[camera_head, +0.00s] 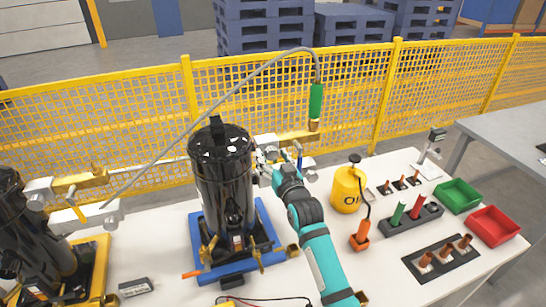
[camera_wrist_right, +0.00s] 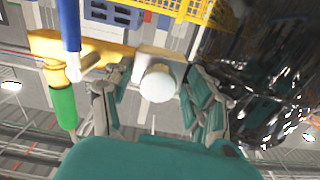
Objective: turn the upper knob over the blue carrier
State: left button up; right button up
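The blue carrier (camera_head: 206,264) stands on the white table and bears a tall black compressor (camera_head: 222,180). The upper knob (camera_wrist_right: 158,83) shows in the right wrist view as a pale round cap on a light block, left of the black shell. My right gripper (camera_head: 270,160) is beside the compressor's upper right side in the head view. In the right wrist view its fingers (camera_wrist_right: 153,105) are apart on either side of the knob, with small gaps visible. In the head view the gripper largely hides the knob. My left gripper is not in view.
A second black compressor stands on a yellow carrier (camera_head: 98,262) at left. A grey hose with a green handle (camera_head: 316,102) arches above. A yellow oil can (camera_head: 348,188), a green bin (camera_head: 458,195) and a red bin (camera_head: 494,226) stand at right. A yellow fence (camera_head: 345,95) runs behind.

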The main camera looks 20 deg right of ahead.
jog(key=shift+r, duration=0.15)
jog(key=s, duration=1.2)
jog(key=shift+d, duration=0.2)
jog(key=shift+s, duration=0.1)
